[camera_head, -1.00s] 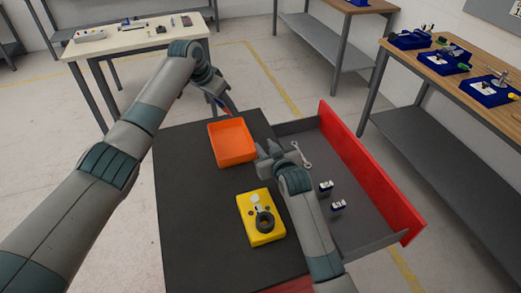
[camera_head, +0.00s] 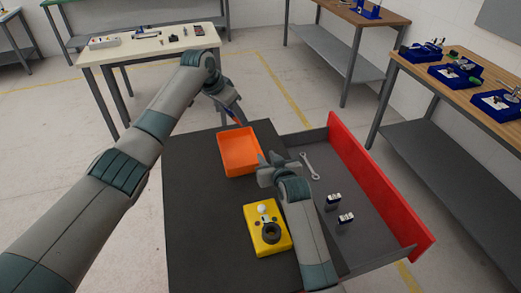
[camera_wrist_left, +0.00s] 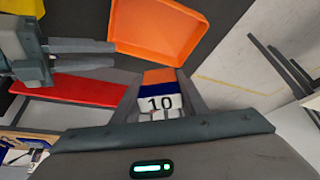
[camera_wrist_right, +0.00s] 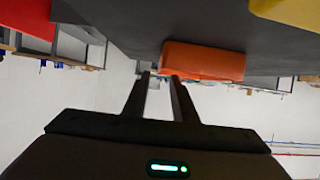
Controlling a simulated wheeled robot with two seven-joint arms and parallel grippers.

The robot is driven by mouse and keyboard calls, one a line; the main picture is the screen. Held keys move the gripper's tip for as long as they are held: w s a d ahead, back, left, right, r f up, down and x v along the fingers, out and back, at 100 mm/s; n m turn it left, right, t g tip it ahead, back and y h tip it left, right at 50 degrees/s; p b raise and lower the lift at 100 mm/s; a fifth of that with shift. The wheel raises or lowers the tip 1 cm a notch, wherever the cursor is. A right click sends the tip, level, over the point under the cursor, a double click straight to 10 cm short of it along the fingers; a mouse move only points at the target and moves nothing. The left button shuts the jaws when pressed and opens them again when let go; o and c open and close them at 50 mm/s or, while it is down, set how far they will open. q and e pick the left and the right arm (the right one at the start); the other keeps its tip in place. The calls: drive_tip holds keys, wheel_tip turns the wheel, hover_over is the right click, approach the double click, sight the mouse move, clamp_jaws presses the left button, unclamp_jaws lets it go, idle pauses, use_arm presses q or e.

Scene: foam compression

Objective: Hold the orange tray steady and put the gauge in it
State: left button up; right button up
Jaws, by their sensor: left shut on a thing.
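The orange tray (camera_head: 240,160) lies flat and empty on the dark top; it also shows in the left wrist view (camera_wrist_left: 160,25) and the right wrist view (camera_wrist_right: 205,62). My left gripper (camera_head: 236,118) is over the tray's far edge. It is shut on a gauge (camera_wrist_left: 160,100) with a white face marked 10, a blue band and an orange end. My right gripper (camera_head: 268,165) is at the tray's right side, its fingers apart. In the right wrist view its fingertips (camera_wrist_right: 160,78) are near the tray's end. I cannot tell if they touch it.
A yellow block (camera_head: 265,238) with a black ring stands nearer me on the dark top. An open drawer with a red front (camera_head: 375,185) extends right, holding a wrench (camera_head: 310,166) and two small blocks (camera_head: 340,210). Workbenches stand behind and to the right.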

sight(261, 151)
drive_tip(key=x, duration=1)
drive_tip(key=shift+s, duration=0.1)
clamp_jaws()
idle(1.4)
